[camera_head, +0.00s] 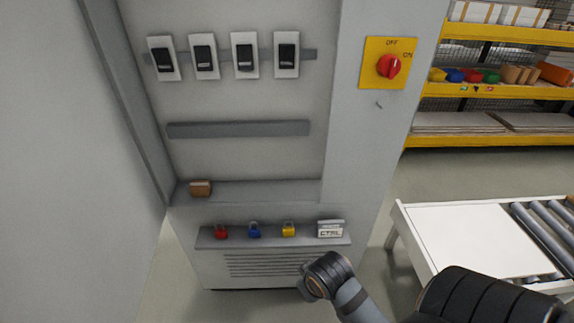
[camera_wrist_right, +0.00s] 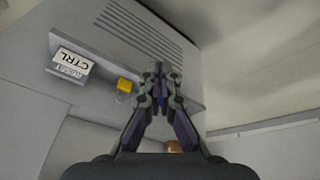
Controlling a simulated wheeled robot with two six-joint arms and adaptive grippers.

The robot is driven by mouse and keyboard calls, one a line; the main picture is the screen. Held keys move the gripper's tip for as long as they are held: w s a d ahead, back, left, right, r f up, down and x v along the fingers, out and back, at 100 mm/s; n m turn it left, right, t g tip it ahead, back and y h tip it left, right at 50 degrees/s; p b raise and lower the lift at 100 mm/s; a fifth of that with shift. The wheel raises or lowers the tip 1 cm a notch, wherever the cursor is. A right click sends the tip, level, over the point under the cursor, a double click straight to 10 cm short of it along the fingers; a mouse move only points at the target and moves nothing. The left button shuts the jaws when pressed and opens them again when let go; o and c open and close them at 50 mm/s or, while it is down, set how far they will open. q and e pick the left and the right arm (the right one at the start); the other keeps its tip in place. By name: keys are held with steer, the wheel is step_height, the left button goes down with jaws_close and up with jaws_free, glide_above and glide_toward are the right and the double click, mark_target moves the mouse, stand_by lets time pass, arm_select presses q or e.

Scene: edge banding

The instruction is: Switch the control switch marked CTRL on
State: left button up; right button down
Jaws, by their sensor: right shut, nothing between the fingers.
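A white tag reading CTRL (camera_head: 330,229) is at the right end of the cabinet's low ledge; in the wrist view it appears upside down with the word RESET (camera_wrist_right: 72,63). No switch with a readable CTRL mark shows. Several black switches in white frames, one of them the rightmost (camera_head: 287,54), sit in a row above. A red rotary knob (camera_head: 389,66) is on a yellow OFF/ON plate; its exact setting is unclear. My right gripper (camera_wrist_right: 160,72) is shut and empty by the ledge, right of the yellow padlock in the wrist view. My left gripper is out of view.
Red (camera_head: 221,232), blue (camera_head: 254,230) and yellow (camera_head: 288,229) padlocks are along the low ledge (camera_head: 206,238). A brown block (camera_head: 201,188) is on the recess floor. A white table with rollers (camera_head: 460,240) and yellow shelving (camera_head: 480,141) stand to the right.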

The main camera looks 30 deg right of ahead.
mark_target(286, 49)
steer(key=w+d+r+m+t+h, duration=0.2)
steer(key=w+d+r+t, duration=0.15)
steer(key=w+r, duration=0.65)
steer(key=w+d+r+m+t+h, duration=0.1)
steer(key=w+d+r+t+h, duration=0.2)
steer(key=w+r, duration=0.65)
steer(key=w+d+r+m+t+h, duration=0.2)
steer(key=r+t, duration=0.1)
steer(key=r, duration=0.9)
steer(key=w+d+r+m+t+h, duration=0.2)
steer(key=w+r+t, duration=0.1)
steer(key=r, duration=1)
steer(key=shift+f, duration=0.1)
steer(key=p+x, duration=0.1)
steer(key=x, duration=0.3)
steer(key=p+x, duration=0.2)
steer(key=x, duration=0.3)
steer(key=p+x, duration=0.2)
steer(key=x, duration=0.2)
steer(key=shift+w+r, duration=0.15)
steer(key=shift+r, duration=0.25)
steer(key=shift+w+d+f+p, duration=0.15)
steer(key=shift+w+d+p, duration=0.05)
steer(key=shift+w+p, duration=0.15)
